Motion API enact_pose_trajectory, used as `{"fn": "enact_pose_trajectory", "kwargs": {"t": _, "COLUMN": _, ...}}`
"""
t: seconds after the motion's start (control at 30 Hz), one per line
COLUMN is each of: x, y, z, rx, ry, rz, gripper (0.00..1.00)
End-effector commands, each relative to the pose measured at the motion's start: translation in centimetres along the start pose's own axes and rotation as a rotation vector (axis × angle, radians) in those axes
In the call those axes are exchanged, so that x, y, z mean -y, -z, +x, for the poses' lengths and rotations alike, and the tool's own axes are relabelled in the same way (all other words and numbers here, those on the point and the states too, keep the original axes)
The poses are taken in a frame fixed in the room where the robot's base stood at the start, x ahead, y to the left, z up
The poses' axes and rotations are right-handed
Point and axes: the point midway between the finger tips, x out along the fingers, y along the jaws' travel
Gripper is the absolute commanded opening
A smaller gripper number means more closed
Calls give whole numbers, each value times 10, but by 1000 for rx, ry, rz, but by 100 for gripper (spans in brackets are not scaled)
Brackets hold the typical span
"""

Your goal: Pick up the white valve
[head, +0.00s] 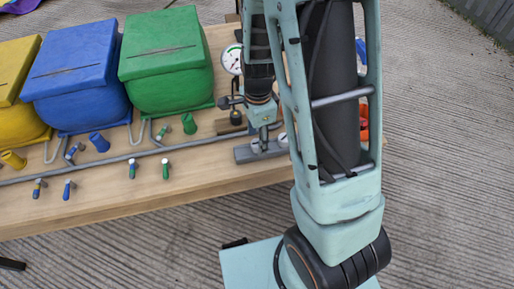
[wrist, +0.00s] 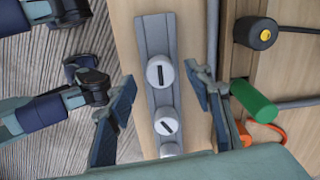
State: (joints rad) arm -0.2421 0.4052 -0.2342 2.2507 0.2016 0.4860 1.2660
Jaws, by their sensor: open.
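White round knobs with dark slots, which look like white valves, sit in a row on a grey bar (wrist: 150,30) on the wooden table. In the wrist view one white knob (wrist: 160,66) is farthest up, another (wrist: 167,114) is below it, and a third (wrist: 171,149) is at the bottom. I cannot tell which is the task's valve. My gripper (wrist: 160,80) is open, its fingers on either side of the bar and apart from the knobs, with nothing held. In the head view my arm partly hides the bar (head: 246,155) and knobs.
A green cylinder (wrist: 254,103) lies close to the right finger in the wrist view. Yellow, blue (head: 72,72) and green (head: 165,60) boxes stand on the table (head: 110,205) at left, with a pipe (head: 105,161) and small coloured valves before them. A gauge (head: 232,59) stands behind the gripper.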

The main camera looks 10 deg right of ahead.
Motion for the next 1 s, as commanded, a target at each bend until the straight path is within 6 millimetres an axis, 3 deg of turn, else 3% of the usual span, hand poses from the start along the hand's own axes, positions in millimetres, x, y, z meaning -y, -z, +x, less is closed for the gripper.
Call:
{"fn": "enact_pose_trajectory", "kwargs": {"t": 0.1, "x": 0, "y": -1, "z": 18, "rx": 0, "ry": -1, "rz": -2, "gripper": 47}}
{"fn": "enact_pose_trajectory", "kwargs": {"t": 0.33, "x": 0, "y": -1, "z": 18, "rx": 0, "ry": 0, "rz": -2, "gripper": 47}}
{"fn": "enact_pose_trajectory", "kwargs": {"t": 0.7, "x": 0, "y": -1, "z": 17, "rx": -1, "ry": 1, "rz": -3, "gripper": 6}}
{"fn": "enact_pose_trajectory", "kwargs": {"t": 1.0, "x": 1, "y": 0, "z": 16, "rx": -1, "ry": 1, "rz": -2, "gripper": 6}}
